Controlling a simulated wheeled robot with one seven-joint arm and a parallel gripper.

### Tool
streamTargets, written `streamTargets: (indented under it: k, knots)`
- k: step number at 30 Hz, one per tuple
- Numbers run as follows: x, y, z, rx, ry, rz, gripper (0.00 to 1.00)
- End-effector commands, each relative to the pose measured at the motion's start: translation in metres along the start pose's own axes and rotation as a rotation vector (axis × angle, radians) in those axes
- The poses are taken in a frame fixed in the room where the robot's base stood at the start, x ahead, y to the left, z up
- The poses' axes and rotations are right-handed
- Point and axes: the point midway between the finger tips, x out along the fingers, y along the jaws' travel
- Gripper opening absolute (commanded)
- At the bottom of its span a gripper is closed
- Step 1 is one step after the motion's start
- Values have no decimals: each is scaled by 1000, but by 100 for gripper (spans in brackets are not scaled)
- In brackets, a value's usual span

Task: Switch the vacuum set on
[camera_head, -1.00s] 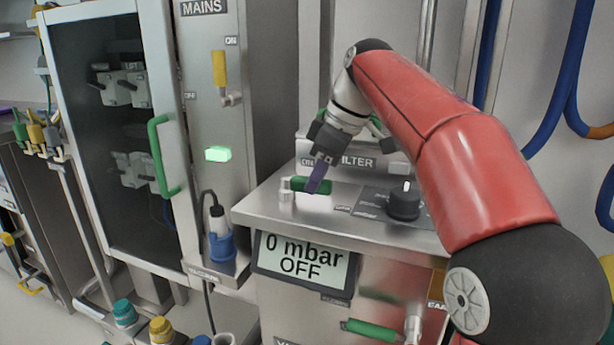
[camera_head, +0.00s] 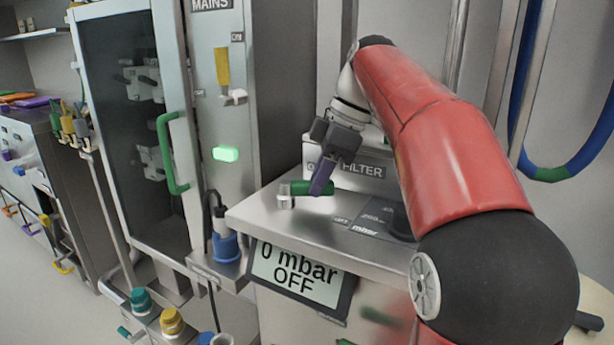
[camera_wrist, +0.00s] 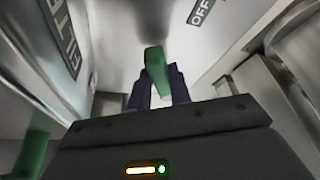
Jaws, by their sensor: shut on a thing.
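The vacuum set is a steel cabinet (camera_head: 255,215) with a tilted screen (camera_head: 297,275) that reads "0 mbar OFF". On its top is a switch with a green handle (camera_head: 300,187) on a metal pivot (camera_head: 285,198). My gripper (camera_head: 322,188) reaches down to the handle, its purple fingers on it. In the wrist view the green handle (camera_wrist: 155,68) sits between the two fingers of my gripper (camera_wrist: 158,85), which are shut on it. An "OFF" label (camera_wrist: 201,11) shows beyond the handle.
A box marked "FILTER" (camera_head: 355,170) stands behind the switch. A dark knob panel (camera_head: 380,215) lies right of it, partly behind my red arm. A mains column (camera_head: 222,110) with a lit green lamp (camera_head: 226,154) and a glass-door cabinet (camera_head: 130,100) stand left.

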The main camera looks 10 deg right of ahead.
Motion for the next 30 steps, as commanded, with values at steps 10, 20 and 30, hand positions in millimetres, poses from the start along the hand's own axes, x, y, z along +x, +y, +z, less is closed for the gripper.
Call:
streamTargets:
  k: [10, 20, 30]
  knots:
    - [0, 0, 0, 0, 0, 1, 28]
    - [0, 0, 0, -1, 0, 1, 42]
    - [-40, 1, -1, 0, 0, 4, 42]
